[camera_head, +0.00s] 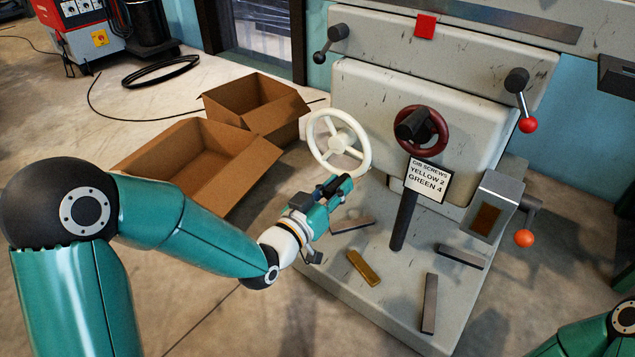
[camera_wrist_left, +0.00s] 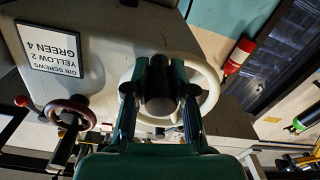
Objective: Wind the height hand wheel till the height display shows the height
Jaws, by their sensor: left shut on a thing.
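A white hand wheel (camera_head: 339,140) stands at the left side of the grey machine in the head view. Its rim also shows behind my gripper in the left wrist view (camera_wrist_left: 205,72). My left gripper (camera_head: 335,188) is at the wheel's lower rim, shut on a dark cylindrical handle (camera_wrist_left: 160,92) that shows between its fingers. A dark red hand wheel (camera_head: 438,143) with a black hub is on the machine's front, to the right and apart from my gripper. I cannot make out a height display with a readable value. My right gripper is outside the views.
A sign (camera_head: 427,179) reads "GIB SCREWS YELLOW 2 GREEN 4". Several metal strips and a brass-coloured strip (camera_head: 363,268) lie on the machine's base. A box with an orange-knobbed crank (camera_head: 525,238) is at right. Open cardboard boxes (camera_head: 185,155) stand behind my left arm.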

